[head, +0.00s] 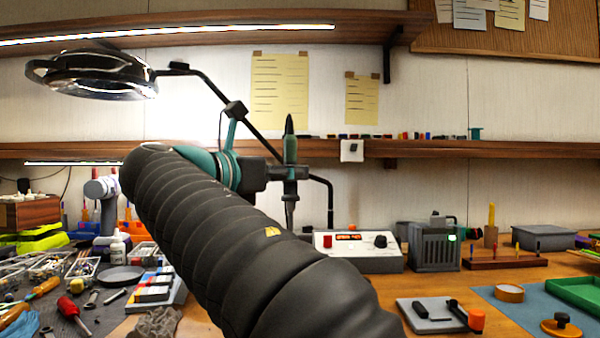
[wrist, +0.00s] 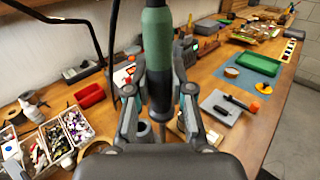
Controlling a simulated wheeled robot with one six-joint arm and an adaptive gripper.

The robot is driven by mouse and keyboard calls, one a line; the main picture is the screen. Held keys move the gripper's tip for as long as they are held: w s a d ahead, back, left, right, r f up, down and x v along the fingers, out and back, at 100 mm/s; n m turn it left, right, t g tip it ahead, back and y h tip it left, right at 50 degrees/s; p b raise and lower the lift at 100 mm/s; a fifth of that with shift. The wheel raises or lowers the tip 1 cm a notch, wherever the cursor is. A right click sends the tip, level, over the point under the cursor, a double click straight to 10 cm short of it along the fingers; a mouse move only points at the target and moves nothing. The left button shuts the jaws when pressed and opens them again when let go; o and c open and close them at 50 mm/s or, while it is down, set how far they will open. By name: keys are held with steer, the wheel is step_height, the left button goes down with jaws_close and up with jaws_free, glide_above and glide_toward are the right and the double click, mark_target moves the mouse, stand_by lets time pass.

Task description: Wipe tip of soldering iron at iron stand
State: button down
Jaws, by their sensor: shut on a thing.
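My gripper (head: 288,173) is shut on the soldering iron (head: 290,150), which stands about upright in the air above the bench in the head view. The iron has a green and black handle; its thin end points down. In the wrist view, my gripper's fingers (wrist: 158,88) close on both sides of the iron's handle (wrist: 157,45). Below it, a grey cup-like part (wrist: 143,132) and a small cream piece (wrist: 181,124) show between and beside the fingers; they may belong to the iron stand. The iron's tip is mostly hidden, so contact cannot be told. My arm hides this area in the head view.
A white station with a red display (head: 355,250) and a grey box with a green light (head: 434,248) stand at the back. A grey tray with black tools (head: 440,316) and a green tray (head: 577,292) lie right. Left is cluttered with tools. A lamp (head: 95,75) hangs upper left.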

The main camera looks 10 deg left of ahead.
mark_target(290, 212)
steer(key=shift+w, duration=0.25)
steer(key=shift+f, duration=0.2)
step_height(290, 212, down, 2)
steer(key=shift+f, duration=0.1)
steer(key=shift+f+b, duration=1.25)
steer(key=shift+f, duration=0.1)
steer(key=shift+s+f, duration=0.1)
steer(key=shift+f, duration=0.35)
steer(key=shift+p, duration=0.5)
steer(key=shift+f, duration=0.6)
stand_by(2.8)
